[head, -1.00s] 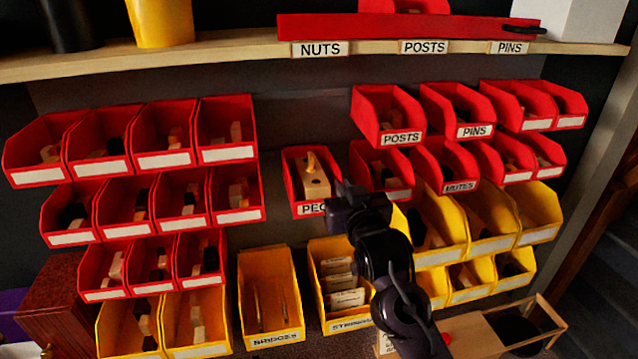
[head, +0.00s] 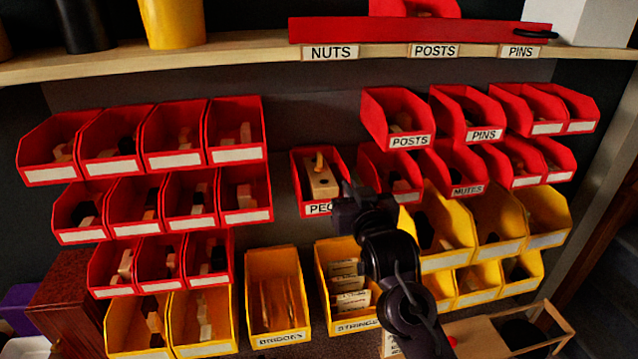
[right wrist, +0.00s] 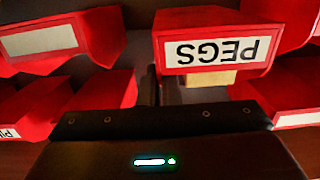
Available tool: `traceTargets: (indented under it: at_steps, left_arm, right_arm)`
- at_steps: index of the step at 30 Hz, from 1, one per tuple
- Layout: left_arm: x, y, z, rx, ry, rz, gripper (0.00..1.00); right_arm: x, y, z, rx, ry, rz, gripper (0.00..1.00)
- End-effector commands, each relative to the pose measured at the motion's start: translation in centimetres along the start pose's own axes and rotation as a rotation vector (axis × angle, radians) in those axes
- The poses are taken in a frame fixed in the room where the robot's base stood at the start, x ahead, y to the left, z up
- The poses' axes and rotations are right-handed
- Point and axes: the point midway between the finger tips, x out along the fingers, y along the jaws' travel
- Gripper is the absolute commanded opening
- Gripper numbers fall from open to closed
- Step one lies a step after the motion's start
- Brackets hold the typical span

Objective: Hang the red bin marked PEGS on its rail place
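The red PEGS bin (head: 318,209) is upright at the middle of the rack, with a wooden block in it. In the right wrist view its label (right wrist: 210,52) is upside down. My right gripper (head: 347,197) is at the bin's right front side. In the right wrist view my right gripper's fingers (right wrist: 159,90) are close together, seemingly with the bin's side wall between them. The back panel (head: 312,122) is bare above the bin, between the left bins and the POSTS bin (head: 398,118). I cannot tell whether the bin touches a rail. My left gripper is out of view.
Red bins (head: 185,140) fill the left; the MUTES bin (head: 455,172) and yellow bins (head: 497,225) are at right. Yellow BRIDGES (head: 275,300) and STRINGS (head: 345,285) bins are below. A wooden shelf (head: 200,63) runs above. A wooden box (head: 510,335) is at lower right.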

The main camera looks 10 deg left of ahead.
Motion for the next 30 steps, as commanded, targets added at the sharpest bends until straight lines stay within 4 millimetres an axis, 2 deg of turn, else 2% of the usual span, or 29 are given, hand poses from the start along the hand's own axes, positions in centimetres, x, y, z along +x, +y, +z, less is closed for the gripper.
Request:
traceTargets:
  at_steps: [30]
  left_arm:
    - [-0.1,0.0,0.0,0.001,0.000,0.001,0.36]
  right_arm:
    - [1.2,0.0,-0.3,0.001,0.004,-0.001,0.00]
